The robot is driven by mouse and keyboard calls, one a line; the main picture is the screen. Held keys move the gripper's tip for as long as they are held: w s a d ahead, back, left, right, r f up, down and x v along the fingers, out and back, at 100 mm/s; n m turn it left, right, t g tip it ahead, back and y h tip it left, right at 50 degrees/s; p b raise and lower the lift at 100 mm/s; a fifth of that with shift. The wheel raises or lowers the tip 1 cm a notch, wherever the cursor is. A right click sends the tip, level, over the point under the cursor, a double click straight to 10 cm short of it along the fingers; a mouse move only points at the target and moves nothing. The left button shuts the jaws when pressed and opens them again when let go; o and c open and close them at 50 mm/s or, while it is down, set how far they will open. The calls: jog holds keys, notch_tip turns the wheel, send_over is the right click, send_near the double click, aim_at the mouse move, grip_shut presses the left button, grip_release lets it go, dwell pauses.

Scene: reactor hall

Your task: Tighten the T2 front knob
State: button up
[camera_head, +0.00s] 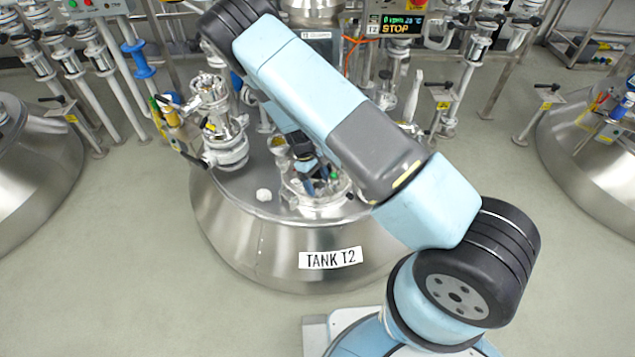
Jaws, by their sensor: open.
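Tank T2 (262,236) is a wide steel vessel in the middle of the view, with a "TANK T2" label (330,258) on its front. A round fitting with a steel rim (300,207) sits on its top near the front. My gripper (320,184) points down at this fitting, with its fingers open and small in the picture. The front knob cannot be made out clearly at the fitting, where my gripper and arm cover part of it. I cannot tell whether the fingers touch anything.
A small white round piece (264,194) lies on the tank top left of the fitting. A tall valve assembly (222,130) stands at the left. A display reading "STOP" (396,26) hangs behind. Other tanks stand left (35,150) and right (590,150). The floor between is clear.

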jog(key=v, duration=1.3)
jog(key=shift+a+r, duration=0.15)
jog(key=shift+a, duration=0.05)
jog(key=shift+w, duration=0.1)
